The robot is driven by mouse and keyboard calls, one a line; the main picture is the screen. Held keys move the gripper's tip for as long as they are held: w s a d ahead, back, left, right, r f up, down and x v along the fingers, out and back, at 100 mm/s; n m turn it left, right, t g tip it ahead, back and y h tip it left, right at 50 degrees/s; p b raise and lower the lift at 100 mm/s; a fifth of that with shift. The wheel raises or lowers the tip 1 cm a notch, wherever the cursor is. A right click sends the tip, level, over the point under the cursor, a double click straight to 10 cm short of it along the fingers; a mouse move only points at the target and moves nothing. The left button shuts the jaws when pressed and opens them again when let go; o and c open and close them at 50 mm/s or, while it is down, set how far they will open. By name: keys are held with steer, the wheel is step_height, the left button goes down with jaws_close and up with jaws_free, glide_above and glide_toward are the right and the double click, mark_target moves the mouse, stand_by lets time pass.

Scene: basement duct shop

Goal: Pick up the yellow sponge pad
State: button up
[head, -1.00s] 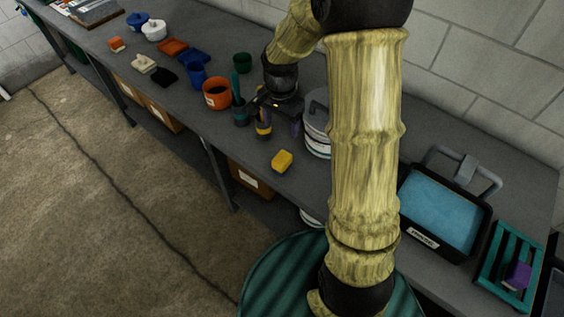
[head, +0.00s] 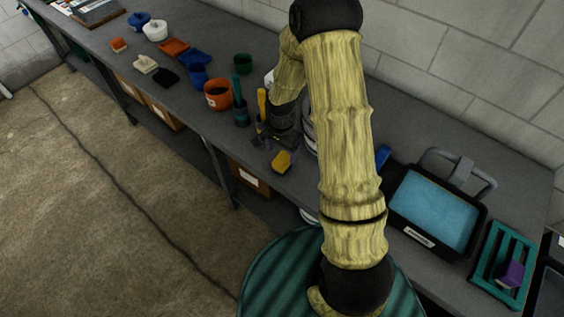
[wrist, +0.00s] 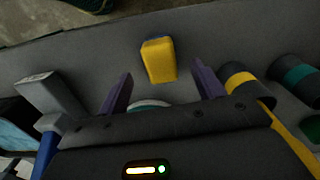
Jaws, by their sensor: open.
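The yellow sponge pad (head: 281,161) lies on the grey workbench near its front edge. In the wrist view the pad (wrist: 158,60) sits ahead of my fingers, centred between them, with bare bench around it. My gripper (head: 268,146) is over the bench just behind and left of the pad in the head view. In the wrist view my gripper (wrist: 160,85) is open, its two purple fingers apart and nothing between them. The pad is not in its grasp.
A dark cup with a yellow handle (wrist: 244,82) stands close to my right finger in the wrist view. A dark green-handled tool (head: 238,100) and an orange pot (head: 217,95) stand to the left. A black tray with blue content (head: 435,208) is at right.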

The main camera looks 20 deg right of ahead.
mark_target(282, 158)
steer(key=shift+w+d+f+p, duration=0.1)
steer(key=shift+f+p, duration=0.5)
steer(key=shift+f, duration=0.7)
steer(key=shift+w+d+f+p, duration=0.1)
steer(key=shift+f+p, duration=0.5)
steer(key=shift+f, duration=0.7)
steer(key=c, duration=1.1)
step_height(282, 158, up, 10)
steer(key=b, duration=0.2)
steer(key=shift+b, duration=0.3)
